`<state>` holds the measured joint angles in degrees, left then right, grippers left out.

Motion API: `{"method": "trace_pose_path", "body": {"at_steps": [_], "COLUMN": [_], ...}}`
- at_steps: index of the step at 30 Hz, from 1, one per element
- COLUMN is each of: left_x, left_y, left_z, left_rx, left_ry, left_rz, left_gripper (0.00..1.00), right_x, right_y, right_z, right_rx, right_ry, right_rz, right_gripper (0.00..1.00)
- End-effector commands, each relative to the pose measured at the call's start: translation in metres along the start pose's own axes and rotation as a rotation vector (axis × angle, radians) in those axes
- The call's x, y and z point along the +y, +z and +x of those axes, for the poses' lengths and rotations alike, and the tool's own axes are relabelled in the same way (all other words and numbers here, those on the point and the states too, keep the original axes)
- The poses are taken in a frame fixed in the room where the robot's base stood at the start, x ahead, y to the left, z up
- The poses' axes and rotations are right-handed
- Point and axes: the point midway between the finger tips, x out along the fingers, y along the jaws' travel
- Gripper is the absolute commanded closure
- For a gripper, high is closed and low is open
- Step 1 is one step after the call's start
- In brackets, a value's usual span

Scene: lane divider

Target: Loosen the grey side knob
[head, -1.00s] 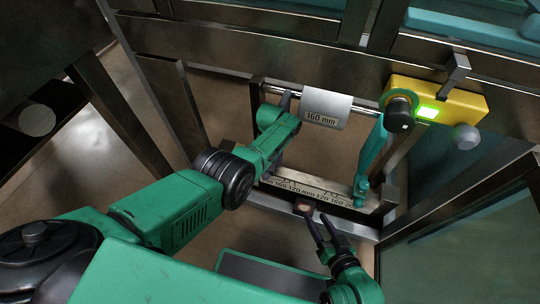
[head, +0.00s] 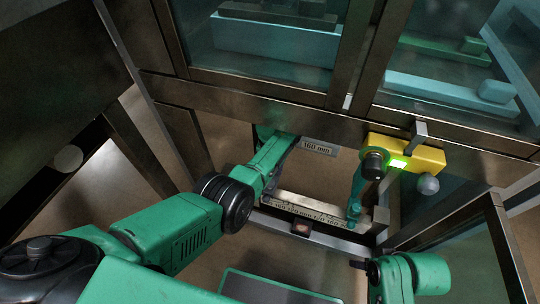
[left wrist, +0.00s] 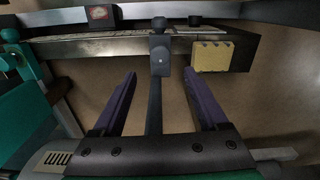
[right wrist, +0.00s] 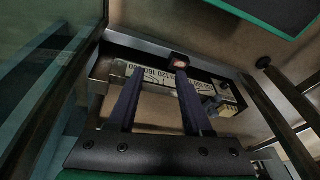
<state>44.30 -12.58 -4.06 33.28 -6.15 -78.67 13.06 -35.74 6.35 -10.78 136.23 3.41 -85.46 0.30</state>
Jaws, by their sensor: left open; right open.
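A round grey knob (head: 428,184) sticks out from the lower right of a yellow unit (head: 432,157) in the head view.
A ruler bar (head: 310,212) with mm marks spans the opening, a small reddish sensor (head: 300,228) below it. A 160 mm plate (head: 318,148) hangs above. Metal frame posts and a glass panel (head: 460,255) close in the right side. A yellow block (left wrist: 211,56) is near the left gripper.

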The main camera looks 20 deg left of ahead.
Motion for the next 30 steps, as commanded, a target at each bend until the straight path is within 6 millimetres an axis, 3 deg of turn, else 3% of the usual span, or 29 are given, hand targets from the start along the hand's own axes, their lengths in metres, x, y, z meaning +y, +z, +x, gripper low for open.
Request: {"method": "trace_pose_path", "body": {"at_steps": [2, 6, 10, 26, 30], "left_x": [0.000, 0.000, 0.000, 0.000, -0.011], "left_y": [0.000, 0.000, 0.001, 0.000, 0.014], "left_z": [-0.019, -0.034, -0.041, -0.041, -0.023], "left_rx": [0.000, 0.000, -0.001, -0.001, 0.004], "left_ry": [0.001, 0.000, 0.000, 0.000, 0.005], "left_rz": [0.000, 0.001, 0.001, 0.000, -0.011], "left_gripper": [0.24, 0.24, 0.24, 0.24, 0.24], "right_x": [0.010, 0.015, 0.018, 0.018, 0.018], "right_y": [0.008, 0.014, 0.017, 0.018, 0.018], "right_z": [-0.020, 0.012, 0.029, 0.035, 0.035], "right_rx": [-0.079, -0.100, -0.101, -0.099, -0.099], "right_ry": [0.028, 0.039, 0.045, 0.045, 0.045], "right_rz": [0.022, 0.029, 0.033, 0.034, 0.034], "right_gripper": [0.50, 0.50, 0.50, 0.50, 0.50]}}
